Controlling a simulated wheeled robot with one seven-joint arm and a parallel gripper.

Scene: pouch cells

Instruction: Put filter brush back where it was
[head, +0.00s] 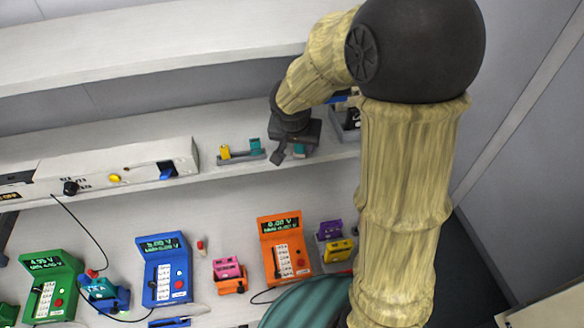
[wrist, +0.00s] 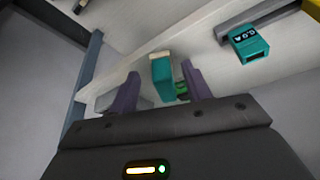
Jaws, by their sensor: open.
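A teal block with a pale cream end (wrist: 162,78), which may be the filter brush, stands between the fingers of my gripper (wrist: 158,88) in the wrist view. A bit of teal (head: 299,150) also shows beside the fingers in the head view. My gripper (head: 288,154) is open, low over the right part of the shelf. The fingers stand on either side of the block with gaps, and I cannot tell whether either touches it. A small green thing (wrist: 181,88) shows behind the block, partly hidden by the right finger.
A grey rail (head: 241,157) with a yellow block (head: 224,152) and a teal labelled block (head: 255,146) lies left of my gripper. A dark holder (head: 347,122) stands to the right, partly hidden by my arm. A long white unit (head: 130,170) fills the shelf's left. Coloured meters stand below.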

